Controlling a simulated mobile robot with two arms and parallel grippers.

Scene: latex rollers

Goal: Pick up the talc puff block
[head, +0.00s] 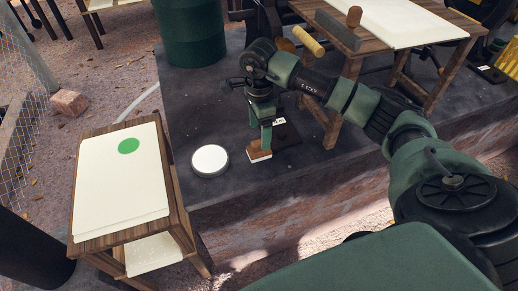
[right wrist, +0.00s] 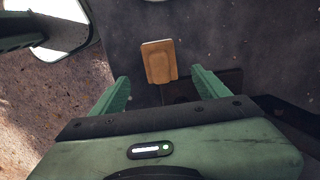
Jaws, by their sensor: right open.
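The talc puff block (head: 258,154) is a small tan wooden block with a pale underside, on the dark platform beside a round white-topped tin (head: 210,161). My right gripper (head: 265,145) points down right over the block, and its finger partly hides it in the head view. In the right wrist view the block (right wrist: 159,62) lies ahead, between the lines of the two green fingers (right wrist: 160,75). These are spread apart, with nothing gripped. I cannot tell whether a finger touches the block. My left gripper is not in view.
A small wooden table (head: 110,215) with a pale top and green dot stands at the left. A dark green bin (head: 190,35) is behind. A wooden table (head: 405,22) with a roller (head: 307,41) stands back right. A dark flat plate (head: 287,133) lies close right of the block.

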